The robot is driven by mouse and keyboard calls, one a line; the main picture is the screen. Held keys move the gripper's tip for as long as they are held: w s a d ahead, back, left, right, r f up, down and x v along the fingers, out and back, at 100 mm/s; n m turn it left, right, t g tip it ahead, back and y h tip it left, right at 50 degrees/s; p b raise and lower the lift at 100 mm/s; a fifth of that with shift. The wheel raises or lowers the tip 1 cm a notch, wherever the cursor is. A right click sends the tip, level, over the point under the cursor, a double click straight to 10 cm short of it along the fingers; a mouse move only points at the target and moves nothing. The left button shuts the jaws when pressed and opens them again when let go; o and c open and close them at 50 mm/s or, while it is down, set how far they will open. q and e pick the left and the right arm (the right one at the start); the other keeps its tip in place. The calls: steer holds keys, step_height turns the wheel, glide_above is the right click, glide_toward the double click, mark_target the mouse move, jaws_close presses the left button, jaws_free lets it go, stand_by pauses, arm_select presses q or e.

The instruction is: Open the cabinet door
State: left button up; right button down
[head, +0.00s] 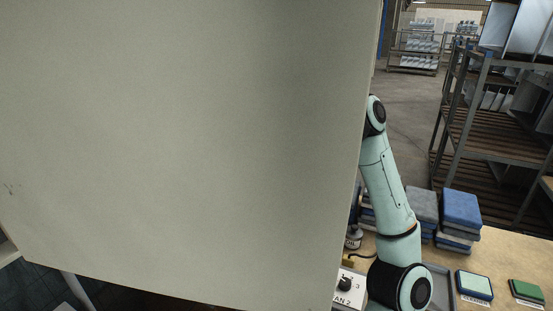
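A large pale flat panel (190,140), which looks like the cabinet door, fills the left and middle of the head view very close to the camera. Its right edge runs nearly upright and its lower edge slopes down to the right. No handle shows on the visible face. I cannot tell how far it is swung. One mint-green arm of mine rises on the right and its upper end passes behind the panel's right edge. Neither gripper shows, and the cabinet's inside is hidden.
A wooden worktop (490,245) at the lower right holds stacked blue and grey cloths or sponges (460,213), a pale pad (475,284), a green pad (526,291) and a white label (346,288). A metal rack (500,130) stands behind. Open floor (405,110) shows beyond.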

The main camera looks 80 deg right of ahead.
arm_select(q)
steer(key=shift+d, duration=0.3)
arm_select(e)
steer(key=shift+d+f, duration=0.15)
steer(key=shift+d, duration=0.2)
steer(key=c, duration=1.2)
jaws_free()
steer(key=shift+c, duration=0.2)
arm_select(q)
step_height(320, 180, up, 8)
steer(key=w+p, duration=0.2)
steer(key=p, duration=0.5)
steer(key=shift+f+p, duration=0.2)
steer(key=shift+p, duration=0.1)
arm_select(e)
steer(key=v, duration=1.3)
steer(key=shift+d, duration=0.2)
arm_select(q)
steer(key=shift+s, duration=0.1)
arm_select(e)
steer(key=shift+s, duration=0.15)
